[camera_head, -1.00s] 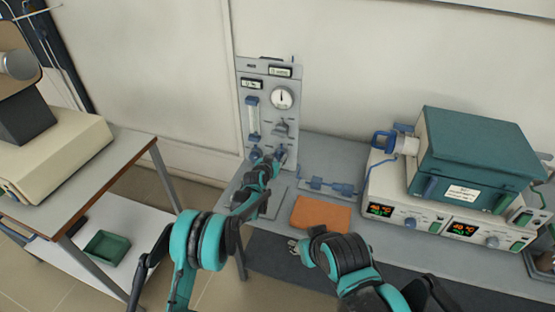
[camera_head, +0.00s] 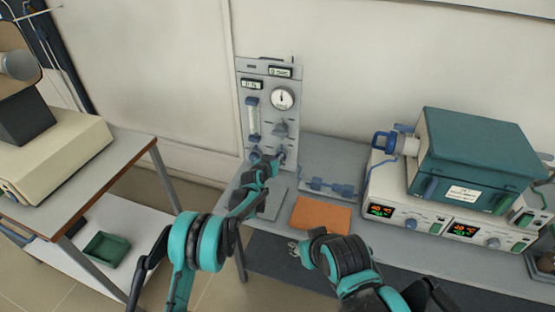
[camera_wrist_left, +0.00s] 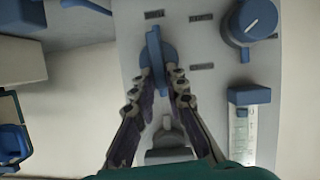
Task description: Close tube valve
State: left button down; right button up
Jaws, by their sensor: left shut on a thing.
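The grey gas panel (camera_head: 268,110) stands upright against the wall at the back of the bench. In the left wrist view, the blue valve handle (camera_wrist_left: 155,50) on this panel (camera_wrist_left: 192,60) points along the picture's vertical, with its lower part between my left fingers. My left gripper (camera_wrist_left: 160,82) is shut on this handle. In the head view the left gripper (camera_head: 277,160) is at the panel's lower right, and it mostly hides the handle. My right arm is at the bottom centre; its fingers cannot be made out clearly.
A round blue knob (camera_wrist_left: 250,20) and a flow meter (camera_wrist_left: 242,135) sit beside the handle. An orange mat (camera_head: 321,215) lies on the bench (camera_head: 330,152). A teal furnace (camera_head: 475,155) stands at the right. A side table (camera_head: 120,165) is at the left.

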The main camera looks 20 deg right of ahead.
pick_arm(q)
jog(key=shift+w+a+f+n+g+h+b, duration=0.35)
jog(key=shift+n+h+b, duration=0.8)
jog(key=shift+n+b, duration=0.75)
jog(key=shift+w+a+f+n+g+h+b, duration=0.1)
jog(key=shift+a+f+n+h+b, duration=0.35)
jog(key=shift+n+h+b, duration=1.35)
jog(key=shift+w+a+f+n+g+h+b, duration=0.2)
jog(key=shift+f+n+h+b, duration=0.6)
jog(key=shift+n, duration=1.9)
jog(key=shift+r+y+b, duration=0.25)
jog(key=shift+b, duration=0.1)
jog(key=c, duration=1.5)
grip_release()
jog(key=shift+c, duration=0.2)
jog(key=v, duration=1.2)
